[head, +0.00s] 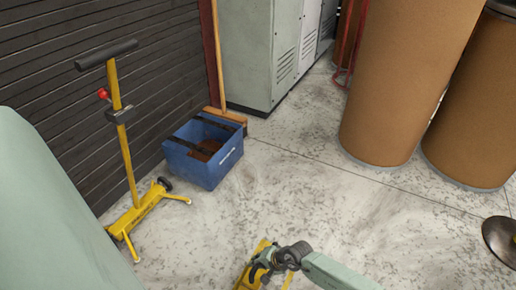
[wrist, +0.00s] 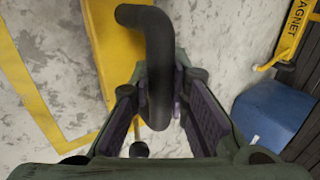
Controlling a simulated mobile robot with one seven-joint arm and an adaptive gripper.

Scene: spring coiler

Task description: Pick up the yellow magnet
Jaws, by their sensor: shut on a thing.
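The yellow magnet (wrist: 117,45) shows in the wrist view as a flat yellow body with a curved black handle (wrist: 156,60). My gripper (wrist: 158,112) is shut on that black handle, which lies between its two fingers. In the head view my gripper (head: 268,262) is low at the bottom centre, with part of the yellow body (head: 248,272) beside and below it. The gripper and arm hide much of the magnet there. I cannot tell whether the magnet touches the floor.
A yellow stand (head: 127,150) with a black T-handle is at left; its base in the wrist view (wrist: 291,35) is lettered "MAGNET". A blue bin (head: 211,168) stands by the dark slatted wall. Large brown drums (head: 400,80) stand at right. The middle floor is clear.

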